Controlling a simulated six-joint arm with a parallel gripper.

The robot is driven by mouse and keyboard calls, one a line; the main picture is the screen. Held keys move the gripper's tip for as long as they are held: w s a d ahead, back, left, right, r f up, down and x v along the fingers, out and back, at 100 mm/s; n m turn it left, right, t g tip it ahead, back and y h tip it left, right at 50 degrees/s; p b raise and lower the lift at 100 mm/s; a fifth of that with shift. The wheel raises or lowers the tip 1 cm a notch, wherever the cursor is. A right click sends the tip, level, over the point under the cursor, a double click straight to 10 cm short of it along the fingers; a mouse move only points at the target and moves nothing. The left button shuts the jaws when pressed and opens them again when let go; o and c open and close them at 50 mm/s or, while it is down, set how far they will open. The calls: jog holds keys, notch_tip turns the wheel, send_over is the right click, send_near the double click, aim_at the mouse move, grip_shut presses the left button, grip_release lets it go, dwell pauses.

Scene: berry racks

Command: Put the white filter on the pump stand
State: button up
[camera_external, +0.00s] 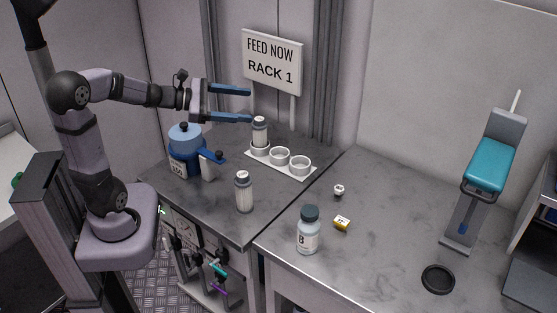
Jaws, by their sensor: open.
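My gripper (246,105) is open and empty, its two blue fingers pointing right in the air above the back left counter. A small white piece (339,190) lies on the right counter and may be the white filter; it is too small to tell. My gripper is well above and to the left of it. No stand is labelled as the pump stand. A tall grey stand with a teal padded top (490,166) stands at the right. A blue device with a round lid (185,150) stands on the left counter, below my gripper.
A white rack (282,175) with round cups holds a grey bottle (260,133) at its left cup. Another grey bottle (244,192), a labelled bottle (308,232), a yellow piece (341,223) and a black ring (438,279) stand or lie around. A sign (272,62) reads "FEED NOW RACK 1".

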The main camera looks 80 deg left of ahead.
aim_at(239, 184)
jog(key=s+d+r+n+t+h+p, duration=0.1)
jog(key=s+d+r+n+t+h, duration=0.1)
jog(key=s+d+r+n+t, duration=0.3)
notch_tip(239, 184, down, 32)
jog(key=w+a+m+g, duration=0.1)
jog(key=a+m+g, duration=0.1)
jog(key=shift+w+r, duration=0.1)
jog(key=shift+w+p, duration=0.5)
jog(key=shift+w, duration=0.5)
jog(key=shift+w+d+p, duration=0.25)
jog(key=shift+w+p, duration=0.3)
jog(key=shift+w, duration=0.35)
jog(key=shift+w+d+p, duration=0.25)
jog(key=shift+w+p, duration=0.3)
jog(key=shift+w, duration=1.1)
jog(key=c, duration=1.3)
